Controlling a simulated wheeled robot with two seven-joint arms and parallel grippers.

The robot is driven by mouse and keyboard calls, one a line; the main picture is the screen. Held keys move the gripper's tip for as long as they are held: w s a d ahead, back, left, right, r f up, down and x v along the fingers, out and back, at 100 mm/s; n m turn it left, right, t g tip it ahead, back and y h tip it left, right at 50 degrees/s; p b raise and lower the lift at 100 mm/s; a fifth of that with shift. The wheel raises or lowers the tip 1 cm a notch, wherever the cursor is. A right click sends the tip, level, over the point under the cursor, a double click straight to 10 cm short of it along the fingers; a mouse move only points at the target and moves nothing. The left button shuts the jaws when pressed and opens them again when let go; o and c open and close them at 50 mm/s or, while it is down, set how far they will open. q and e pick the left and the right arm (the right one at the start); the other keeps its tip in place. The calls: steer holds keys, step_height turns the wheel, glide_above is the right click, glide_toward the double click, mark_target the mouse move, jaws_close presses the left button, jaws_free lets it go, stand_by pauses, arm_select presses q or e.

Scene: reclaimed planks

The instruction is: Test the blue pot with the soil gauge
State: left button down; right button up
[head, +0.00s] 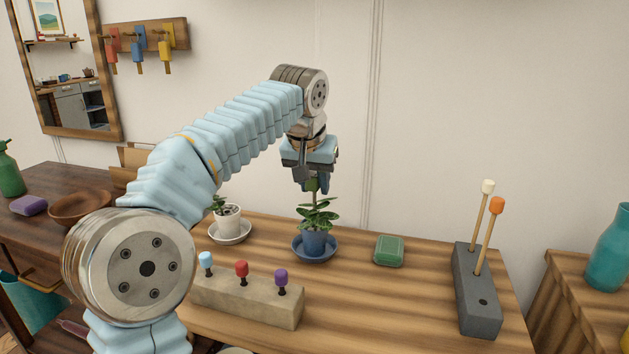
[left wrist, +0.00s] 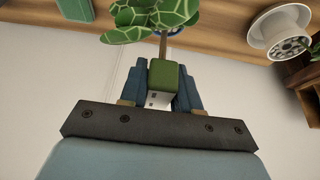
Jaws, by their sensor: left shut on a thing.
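My left gripper (head: 312,186) is shut on the green-headed soil gauge (head: 313,184), directly above the blue pot (head: 313,243). In the left wrist view the gauge's green head (left wrist: 164,73) sits between my blue fingers, and its thin wooden stick points down into the leaves. The leaves hide the stick's tip, so I cannot tell whether it touches the soil. The blue pot holds a leafy green plant (head: 318,213) and stands upright on a blue saucer (head: 298,251). My right gripper is not in view.
A white pot (head: 228,219) on a saucer stands left of the blue pot. A green box (head: 388,251) lies to its right. A grey block (head: 475,300) holds white-headed and orange-headed sticks and has an empty hole. A wooden block (head: 250,302) with coloured knobs stands in front.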

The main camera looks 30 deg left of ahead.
mark_target(314, 201)
arm_select(q)
steer(key=shift+f+b, duration=1.9)
steer(key=shift+f, duration=0.8)
steer(key=c, duration=0.7)
jaws_free()
steer(key=shift+c, duration=0.2)
steer(key=shift+s+r, duration=0.1)
steer(key=shift+r, duration=0.25)
steer(key=p+v, duration=0.3)
steer(key=v, duration=1)
steer(key=shift+s, duration=0.1)
